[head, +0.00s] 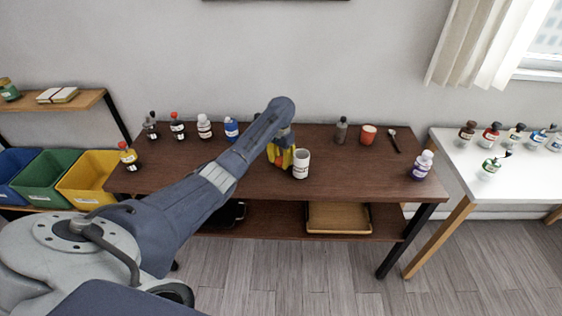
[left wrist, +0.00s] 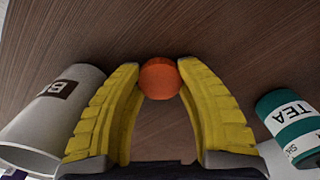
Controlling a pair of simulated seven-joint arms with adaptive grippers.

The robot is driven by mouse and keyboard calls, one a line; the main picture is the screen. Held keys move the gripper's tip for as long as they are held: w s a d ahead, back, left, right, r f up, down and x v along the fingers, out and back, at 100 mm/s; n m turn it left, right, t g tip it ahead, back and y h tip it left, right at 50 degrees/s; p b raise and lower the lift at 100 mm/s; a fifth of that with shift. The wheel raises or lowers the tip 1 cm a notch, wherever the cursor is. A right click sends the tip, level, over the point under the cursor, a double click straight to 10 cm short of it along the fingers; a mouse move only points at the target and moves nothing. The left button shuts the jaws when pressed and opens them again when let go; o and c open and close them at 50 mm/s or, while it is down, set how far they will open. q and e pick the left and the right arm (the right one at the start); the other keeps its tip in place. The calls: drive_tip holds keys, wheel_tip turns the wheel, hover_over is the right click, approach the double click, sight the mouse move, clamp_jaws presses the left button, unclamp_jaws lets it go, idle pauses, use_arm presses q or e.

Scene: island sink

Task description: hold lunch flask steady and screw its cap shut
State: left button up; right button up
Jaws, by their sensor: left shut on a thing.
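My left gripper (head: 281,158), with yellow fingers, points down at the middle of the dark wooden table. In the left wrist view its fingertips (left wrist: 160,72) are shut on a round orange thing (left wrist: 160,79), seen end-on. Only a little of this orange thing (head: 277,160) shows between the fingers in the head view. I cannot tell whether it is the lunch flask or its cap. My right gripper is not in view.
A white container with a brown label (head: 301,164) stands close beside the left gripper. A teal and white TEA container (left wrist: 294,122) is on the other side. Several bottles, an orange cup (head: 368,135) and a spoon (head: 394,141) stand or lie around. The table's front middle is clear.

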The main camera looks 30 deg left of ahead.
sight(281, 160)
use_arm(q)
drive_tip(key=shift+r, duration=0.15)
wheel_tip(281, 160, up, 20)
idle(0.7)
idle(0.4)
